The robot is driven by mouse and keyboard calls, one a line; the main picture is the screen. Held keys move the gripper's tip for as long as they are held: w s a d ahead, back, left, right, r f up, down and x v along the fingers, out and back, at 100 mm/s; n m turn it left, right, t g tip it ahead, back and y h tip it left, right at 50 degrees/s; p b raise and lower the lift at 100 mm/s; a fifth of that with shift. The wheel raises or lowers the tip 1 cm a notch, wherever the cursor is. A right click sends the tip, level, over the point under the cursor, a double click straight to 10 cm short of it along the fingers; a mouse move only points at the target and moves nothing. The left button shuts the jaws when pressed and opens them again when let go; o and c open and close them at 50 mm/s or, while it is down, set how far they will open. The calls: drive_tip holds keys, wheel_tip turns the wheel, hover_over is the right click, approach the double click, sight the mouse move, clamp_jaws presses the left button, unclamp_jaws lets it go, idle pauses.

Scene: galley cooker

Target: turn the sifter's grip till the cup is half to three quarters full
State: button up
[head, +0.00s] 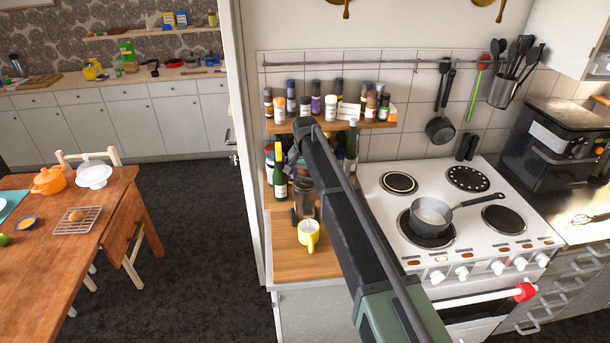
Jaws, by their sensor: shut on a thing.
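The sifter (303,198) is a dark, see-through jar-like body on the wooden counter left of the cooker. The yellow cup (309,238) stands upright just below and in front of it, its handle toward me. Its inside looks pale, but the fill level is too small to tell. My gripper (296,158) is at the top of the sifter, shut on its grip. My arm covers much of the gripper, and the grip and fingertips are not clearly seen.
A green bottle (280,172) stands close to the left of the sifter, and another bottle (351,146) is behind my arm. A shelf of spice jars (331,108) is above. The cooker at the right holds a pan (431,213). The counter's front left is clear.

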sight(305, 175)
idle(0.3)
drive_tip(key=o, duration=0.9)
drive_tip(key=shift+o, duration=0.2)
wheel_tip(305, 175, up, 11)
drive_tip(key=p, duration=1.1)
drive_tip(key=shift+f, duration=0.15)
